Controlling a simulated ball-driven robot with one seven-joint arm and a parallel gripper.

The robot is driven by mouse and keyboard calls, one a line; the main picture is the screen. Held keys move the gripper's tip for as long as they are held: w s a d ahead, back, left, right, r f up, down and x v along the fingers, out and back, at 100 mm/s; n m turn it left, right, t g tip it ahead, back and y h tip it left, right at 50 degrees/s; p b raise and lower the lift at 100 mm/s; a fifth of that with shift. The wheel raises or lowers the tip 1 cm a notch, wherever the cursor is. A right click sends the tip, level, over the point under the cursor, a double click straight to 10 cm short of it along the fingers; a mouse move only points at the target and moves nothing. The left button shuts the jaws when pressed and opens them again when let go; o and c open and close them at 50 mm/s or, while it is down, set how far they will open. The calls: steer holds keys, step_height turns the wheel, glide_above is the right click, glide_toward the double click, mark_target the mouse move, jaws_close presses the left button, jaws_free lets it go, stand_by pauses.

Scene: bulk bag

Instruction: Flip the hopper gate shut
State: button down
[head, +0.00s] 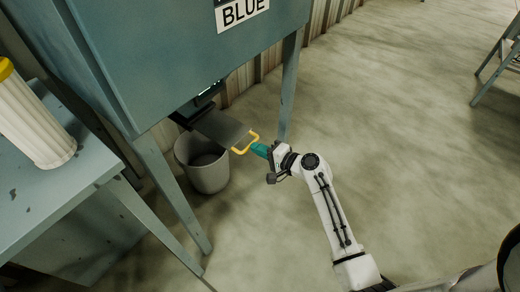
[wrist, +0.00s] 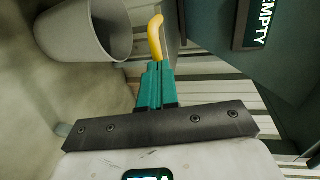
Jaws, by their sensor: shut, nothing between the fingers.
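The hopper (head: 190,50) is a blue-green box on legs with a "BLUE" label. Its gate (head: 222,128) is a dark grey plate sticking out below the hopper, with a yellow loop handle (head: 240,152) at its outer end. My gripper (head: 257,149) has teal fingers, is shut and empty, and is right beside the handle. In the wrist view, the handle (wrist: 156,38) is just beyond the closed fingertips (wrist: 156,68), and the gate's plate (wrist: 173,30) shows edge-on behind it. I cannot tell whether the fingertips touch the handle.
A grey bin (head: 208,176) stands on the floor under the gate. A lit "EMPTY" sign (wrist: 263,24) is on the hopper's underside. A blue-green table (head: 60,185) with a white, yellow-topped cylinder (head: 35,120) is at left.

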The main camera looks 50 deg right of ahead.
mark_target(229, 133)
steer(key=w, duration=0.5)
steer(key=w+b, duration=0.1)
steer(key=w, duration=0.4)
steer(key=shift+w+a, duration=0.2)
steer(key=shift+w, duration=0.4)
steer(key=shift+w+r, duration=0.1)
steer(key=shift+w, duration=0.05)
steer(key=shift+a, duration=0.1)
